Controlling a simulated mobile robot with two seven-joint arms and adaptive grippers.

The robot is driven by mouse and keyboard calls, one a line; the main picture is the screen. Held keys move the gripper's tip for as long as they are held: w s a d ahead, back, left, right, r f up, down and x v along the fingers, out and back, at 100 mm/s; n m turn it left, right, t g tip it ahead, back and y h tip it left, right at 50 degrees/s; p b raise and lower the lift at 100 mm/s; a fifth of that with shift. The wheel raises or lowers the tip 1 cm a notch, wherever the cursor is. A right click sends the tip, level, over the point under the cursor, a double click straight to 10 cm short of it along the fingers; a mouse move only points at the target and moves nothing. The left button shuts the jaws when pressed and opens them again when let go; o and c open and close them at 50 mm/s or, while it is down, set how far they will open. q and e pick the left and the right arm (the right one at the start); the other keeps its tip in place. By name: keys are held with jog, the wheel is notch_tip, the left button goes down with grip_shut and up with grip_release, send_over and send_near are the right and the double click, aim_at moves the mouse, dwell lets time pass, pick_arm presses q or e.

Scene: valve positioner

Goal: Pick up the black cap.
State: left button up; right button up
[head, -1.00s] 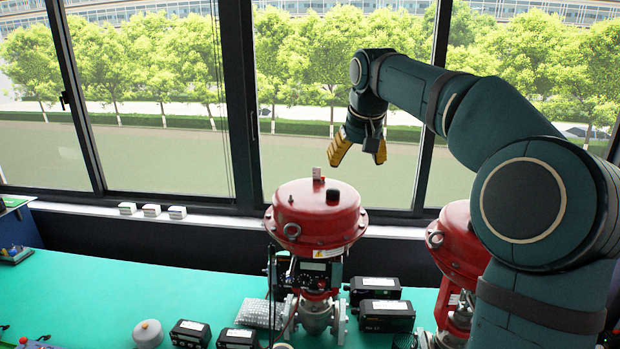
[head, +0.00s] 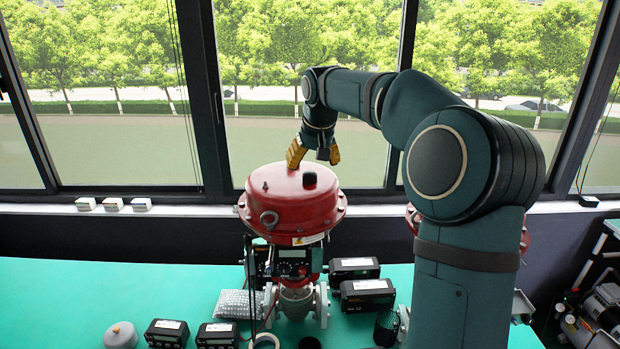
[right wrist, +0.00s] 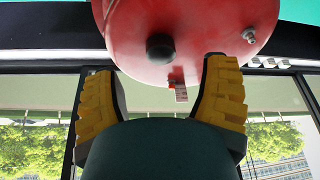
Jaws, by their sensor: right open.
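The black cap (head: 309,179) stands on top of the red domed valve actuator (head: 270,205). It also shows in the right wrist view (right wrist: 160,47), near the dome's edge. My right gripper (head: 315,156) is open and empty, at the far side of the dome and slightly above the cap in the head view. In the right wrist view its yellow fingers (right wrist: 161,72) are spread wide on either side of the cap, apart from it. My left gripper is not in view.
A small red part with a white tag (right wrist: 180,93) sits at the dome's edge near the cap. A second red actuator (head: 525,235) is mostly hidden behind my right arm. Black boxes (head: 367,295) lie on the green bench (head: 60,300).

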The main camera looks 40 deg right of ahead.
aim_at(310, 173)
jog(key=shift+x, duration=2.55)
jog(key=c, duration=0.9)
